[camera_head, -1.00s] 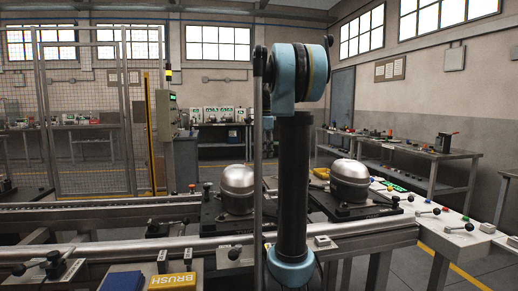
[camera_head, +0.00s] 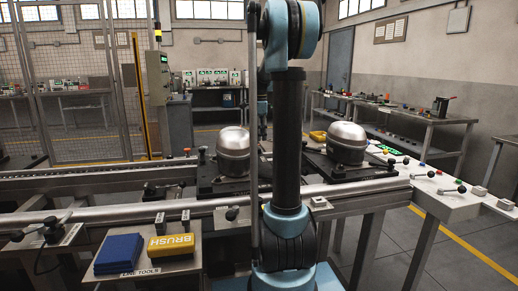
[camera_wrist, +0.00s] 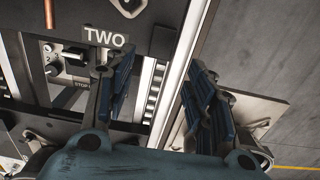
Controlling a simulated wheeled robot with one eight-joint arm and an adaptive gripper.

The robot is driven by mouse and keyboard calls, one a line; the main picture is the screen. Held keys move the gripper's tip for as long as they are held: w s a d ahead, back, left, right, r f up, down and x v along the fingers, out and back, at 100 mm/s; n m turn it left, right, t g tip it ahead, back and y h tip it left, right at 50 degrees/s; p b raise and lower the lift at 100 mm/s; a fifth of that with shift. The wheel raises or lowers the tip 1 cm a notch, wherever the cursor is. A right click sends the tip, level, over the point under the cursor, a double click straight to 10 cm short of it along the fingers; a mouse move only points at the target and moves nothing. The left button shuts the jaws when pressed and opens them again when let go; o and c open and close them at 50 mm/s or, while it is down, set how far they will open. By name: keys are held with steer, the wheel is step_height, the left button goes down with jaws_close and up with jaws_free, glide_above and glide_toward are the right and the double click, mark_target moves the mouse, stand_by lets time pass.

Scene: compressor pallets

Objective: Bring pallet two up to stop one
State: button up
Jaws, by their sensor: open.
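In the wrist view a dark pallet (camera_wrist: 150,12) bears a plate reading TWO (camera_wrist: 105,38). My gripper (camera_wrist: 165,92) is open and empty, its blue-padded fingers apart, just below that plate in the picture. A partly hidden label reading STOP (camera_wrist: 83,86) lies behind the left finger; its number cannot be read. In the head view two silver compressors stand upright on black pallets, one left (camera_head: 233,150) and one right (camera_head: 347,143) of my arm. Pallet labels cannot be read there, and my gripper is not clearly visible in that view.
Metal rails (camera_head: 105,216) run along the line's near side. A white panel with coloured-knob levers (camera_head: 445,195) stands at the right.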

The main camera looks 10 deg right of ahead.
steer(key=shift+f, duration=3.2)
jaws_close()
steer(key=shift+s+d+r, duration=0.1)
steer(key=shift+d, duration=0.6)
steer(key=shift+s+d+r, duration=0.1)
steer(key=shift+d, duration=0.6)
jaws_free()
steer(key=shift+d, duration=0.15)
steer(key=shift+w, duration=0.1)
